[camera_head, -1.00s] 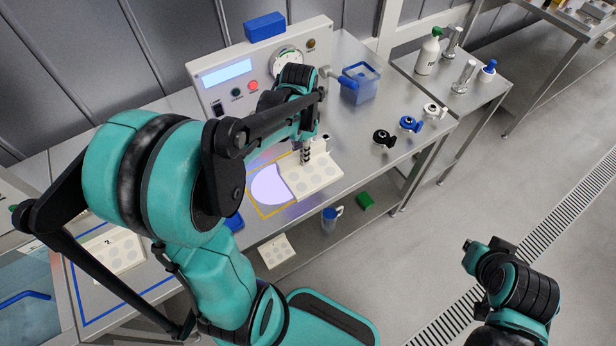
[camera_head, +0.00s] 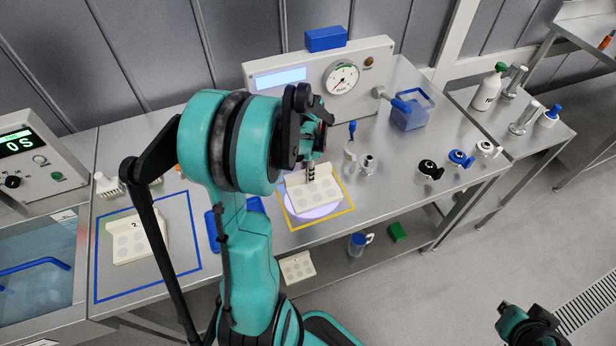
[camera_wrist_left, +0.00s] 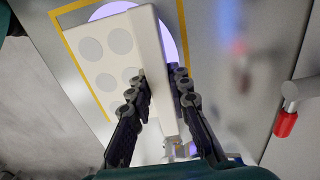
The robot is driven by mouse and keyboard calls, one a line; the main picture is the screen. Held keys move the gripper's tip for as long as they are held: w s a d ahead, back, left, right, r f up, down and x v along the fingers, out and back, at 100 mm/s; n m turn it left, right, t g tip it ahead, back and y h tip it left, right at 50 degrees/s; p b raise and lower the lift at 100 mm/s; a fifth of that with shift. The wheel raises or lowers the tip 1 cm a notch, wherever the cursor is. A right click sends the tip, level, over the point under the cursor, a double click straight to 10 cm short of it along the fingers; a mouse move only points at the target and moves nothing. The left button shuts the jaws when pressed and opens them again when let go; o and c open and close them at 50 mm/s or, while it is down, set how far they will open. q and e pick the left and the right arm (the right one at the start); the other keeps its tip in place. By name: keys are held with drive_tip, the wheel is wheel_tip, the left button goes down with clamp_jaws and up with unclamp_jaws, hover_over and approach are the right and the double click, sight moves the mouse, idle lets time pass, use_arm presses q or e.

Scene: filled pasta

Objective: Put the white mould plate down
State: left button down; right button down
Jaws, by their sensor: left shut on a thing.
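The white mould plate (camera_head: 318,193), with round cavities and a raised back wall, is over the glowing lilac disc (camera_head: 316,212) inside the yellow square outline (camera_head: 300,226). My left gripper (camera_head: 310,170) is shut on its raised wall. In the left wrist view the fingers (camera_wrist_left: 160,95) straddle the wall of the plate (camera_wrist_left: 108,55), and lilac light shows past its edge. I cannot tell whether the plate touches the surface. Of my right arm only a part shows at the lower right; its gripper is out of view.
The gauge panel (camera_head: 290,86) stands behind. A blue bin (camera_head: 411,108) and black, blue and white fittings (camera_head: 428,171) are to the right. Another white plate (camera_head: 140,240) lies in a blue outline at the left. A third (camera_head: 297,267) is on the lower shelf.

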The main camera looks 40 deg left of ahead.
use_arm(q)
drive_tip(key=shift+w+f, duration=0.1)
drive_tip(key=shift+f, duration=0.75)
drive_tip(key=shift+r, duration=0.1)
drive_tip(key=c, duration=1.4)
unclamp_jaws()
